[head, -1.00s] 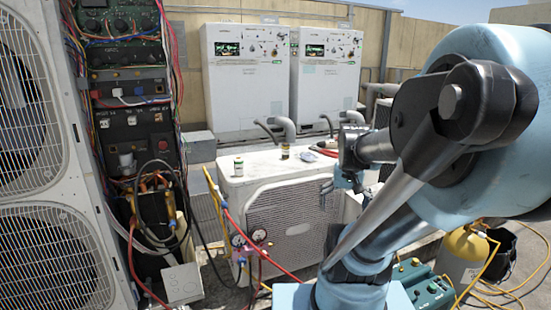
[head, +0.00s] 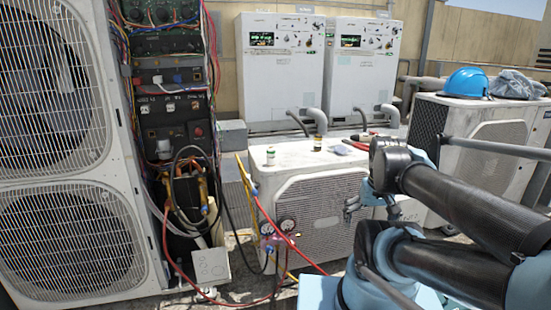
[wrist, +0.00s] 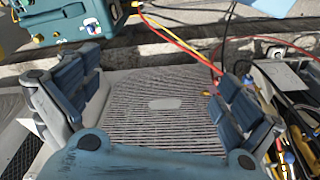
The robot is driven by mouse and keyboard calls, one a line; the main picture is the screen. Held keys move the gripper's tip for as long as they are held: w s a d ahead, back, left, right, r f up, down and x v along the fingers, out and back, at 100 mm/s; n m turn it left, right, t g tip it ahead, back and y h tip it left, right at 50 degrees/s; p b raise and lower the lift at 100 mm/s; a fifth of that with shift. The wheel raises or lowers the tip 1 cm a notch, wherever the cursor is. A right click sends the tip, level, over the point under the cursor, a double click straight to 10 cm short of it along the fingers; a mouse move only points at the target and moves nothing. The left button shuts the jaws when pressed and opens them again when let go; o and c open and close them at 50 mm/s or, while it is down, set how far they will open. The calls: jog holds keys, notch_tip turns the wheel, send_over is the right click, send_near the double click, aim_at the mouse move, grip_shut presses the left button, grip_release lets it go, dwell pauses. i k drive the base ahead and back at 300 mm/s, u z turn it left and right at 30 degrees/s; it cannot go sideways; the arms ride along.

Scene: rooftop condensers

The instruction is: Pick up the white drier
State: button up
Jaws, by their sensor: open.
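A small white cylinder with a green band, which looks like the white drier (head: 270,155), stands upright on top of the low condenser unit (head: 290,157), near its left end. A second small cylinder with a yellow band (head: 317,143) stands to its right, farther back. My gripper (head: 352,208) is in front of the unit's grille, below its top and to the right of the white cylinder. In the wrist view my gripper (wrist: 157,97) has its fingers wide apart and empty, with the grille (wrist: 150,130) behind them. Neither cylinder can be made out there.
Pliers with red handles (head: 360,138) and a grey item (head: 340,149) lie on the unit's top. Bent pipes (head: 318,121) rise behind. Gauges and hoses (head: 278,228) hang at its left front. A blue hard hat (head: 467,82) rests on the right unit. The top's front left is clear.

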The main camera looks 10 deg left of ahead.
aim_at(270, 150)
jog(key=z, duration=0.95)
jog(key=k, duration=1.7)
jog(key=u, duration=1.1)
jog(key=i, duration=1)
